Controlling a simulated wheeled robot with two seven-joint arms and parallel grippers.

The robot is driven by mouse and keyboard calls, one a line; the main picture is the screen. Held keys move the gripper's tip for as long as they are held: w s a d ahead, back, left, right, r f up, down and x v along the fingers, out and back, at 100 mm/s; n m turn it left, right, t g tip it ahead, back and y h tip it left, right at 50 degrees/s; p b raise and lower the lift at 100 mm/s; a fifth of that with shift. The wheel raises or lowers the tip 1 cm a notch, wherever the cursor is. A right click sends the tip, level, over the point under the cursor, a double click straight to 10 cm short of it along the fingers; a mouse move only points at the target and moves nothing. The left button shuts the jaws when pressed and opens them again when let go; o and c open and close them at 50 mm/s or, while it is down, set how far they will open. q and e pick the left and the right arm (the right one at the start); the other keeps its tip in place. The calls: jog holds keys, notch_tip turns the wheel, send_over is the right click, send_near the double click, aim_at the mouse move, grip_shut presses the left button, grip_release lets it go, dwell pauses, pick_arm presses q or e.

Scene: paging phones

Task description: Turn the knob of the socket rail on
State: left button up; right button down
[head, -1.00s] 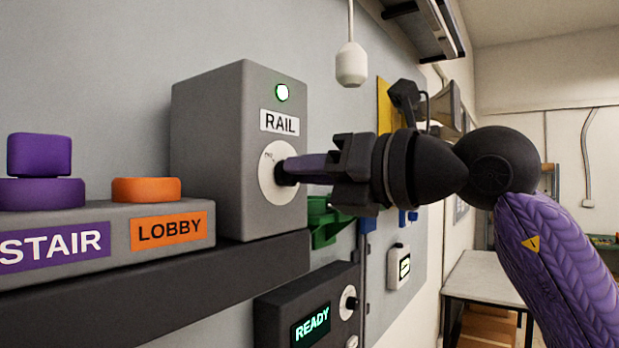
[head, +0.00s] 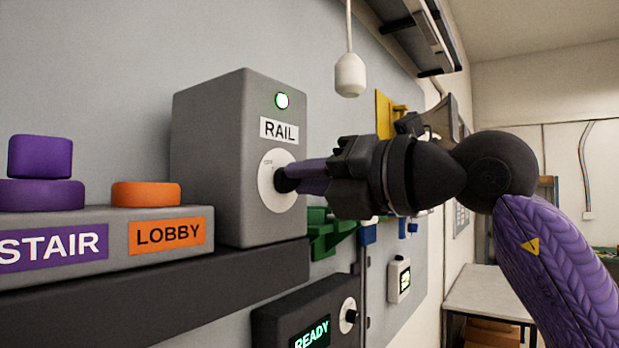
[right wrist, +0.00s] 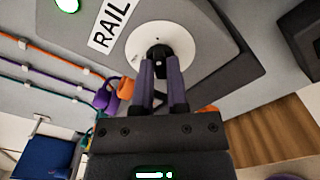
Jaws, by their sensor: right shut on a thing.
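The socket rail's grey box (head: 205,155) stands on a dark shelf, with a RAIL label (head: 279,130) and a lit green-white lamp (head: 282,101) above its white dial (head: 276,200). The black knob sits at the dial's centre; it also shows in the right wrist view (right wrist: 157,54). My right gripper (head: 290,178) is shut on the knob from the right, its two purple fingers on either side of it in the right wrist view (right wrist: 158,75). The fingers hide part of the knob and dial markings. My left gripper is not in view.
A panel with a purple STAIR button (head: 40,175) and an orange LOBBY button (head: 146,194) is left of the box. A dark READY unit (head: 275,328) sits below. A white pendant (head: 350,75) hangs behind. A white table (head: 490,293) stands at right.

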jog(key=shift+r, duration=0.1)
jog(key=c, duration=0.6)
grip_release()
jog(key=shift+c, duration=0.2)
jog(key=b+v, duration=0.2)
jog(key=v, duration=0.8)
jog(key=shift+b, duration=0.35)
jog(key=shift+w, duration=0.1)
